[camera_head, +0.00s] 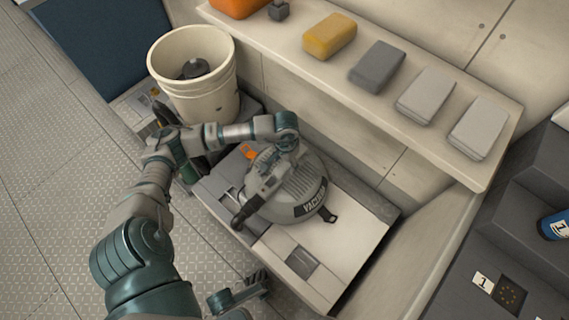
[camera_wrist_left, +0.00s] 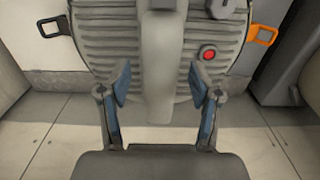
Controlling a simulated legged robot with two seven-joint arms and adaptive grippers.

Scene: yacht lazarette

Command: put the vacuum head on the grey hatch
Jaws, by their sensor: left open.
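The vacuum head (camera_head: 310,190) is a round grey ribbed unit with a dark label band, and it appears to rest on the pale top of the grey hatch (camera_head: 345,238). My left gripper (camera_head: 258,192) is over the vacuum head. In the left wrist view its fingers (camera_wrist_left: 160,84) stand apart on either side of the grey handle, with gaps showing. My right gripper (camera_head: 240,292) shows only in part at the bottom edge; its opening is unclear.
A cream bucket (camera_head: 205,95) with a dark thing inside stands behind my left arm. A shelf (camera_head: 330,80) along the back holds a yellow block (camera_head: 330,36) and several grey ones. Dark steps (camera_head: 525,205) with a blue can (camera_head: 555,225) are at right. The floor at left is clear.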

